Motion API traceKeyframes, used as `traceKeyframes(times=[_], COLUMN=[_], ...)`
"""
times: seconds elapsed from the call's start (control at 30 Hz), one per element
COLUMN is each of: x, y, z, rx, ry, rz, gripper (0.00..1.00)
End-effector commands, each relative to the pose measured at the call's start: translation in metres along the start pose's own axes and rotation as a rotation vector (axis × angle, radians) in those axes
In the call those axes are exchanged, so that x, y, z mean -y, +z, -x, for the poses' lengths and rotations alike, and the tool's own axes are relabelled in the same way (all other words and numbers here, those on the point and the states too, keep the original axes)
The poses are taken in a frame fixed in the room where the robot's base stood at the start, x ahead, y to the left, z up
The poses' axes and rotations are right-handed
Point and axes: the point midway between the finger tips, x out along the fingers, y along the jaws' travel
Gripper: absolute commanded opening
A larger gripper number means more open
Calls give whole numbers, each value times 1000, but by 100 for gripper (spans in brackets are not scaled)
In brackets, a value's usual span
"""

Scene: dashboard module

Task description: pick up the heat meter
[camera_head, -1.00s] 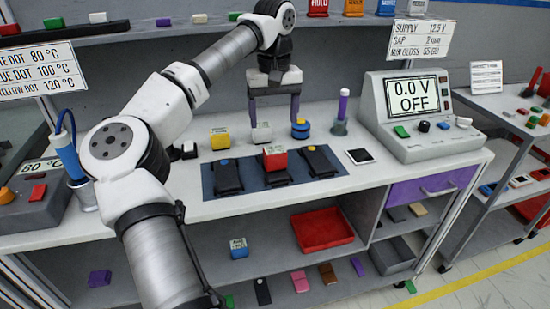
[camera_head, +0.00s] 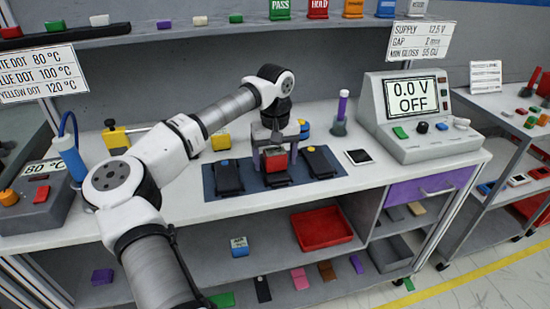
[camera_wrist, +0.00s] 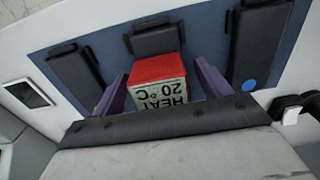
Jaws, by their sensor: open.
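The heat meter (camera_wrist: 158,82) is a small box with a red top and a pale face reading "HEAT 20 °C" in the wrist view, where it appears upside down. In the head view the heat meter (camera_head: 276,159) rests on the middle black module of the blue mat. My gripper (camera_head: 273,155) is lowered over it and open. In the wrist view its purple fingers (camera_wrist: 160,88) stand on either side of the heat meter, with small gaps visible. My gripper hides part of the heat meter in the head view.
The blue mat (camera_head: 207,186) also carries a left black module (camera_head: 228,178) and a right black module (camera_head: 316,163) close beside. A yellow block (camera_head: 220,141), a blue round item (camera_head: 304,128) and a purple-topped stand (camera_head: 341,115) are behind. A power supply (camera_head: 420,108) stands right.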

Motion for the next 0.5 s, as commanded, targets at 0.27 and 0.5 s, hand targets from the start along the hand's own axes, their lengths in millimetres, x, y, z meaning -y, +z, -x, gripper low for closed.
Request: traceKeyframes(times=[0.27, 0.5], x=[0, 0], y=[0, 0], z=[0, 0], rx=[-1, -1], ry=[0, 0], rz=[0, 0], gripper=[57, 25])
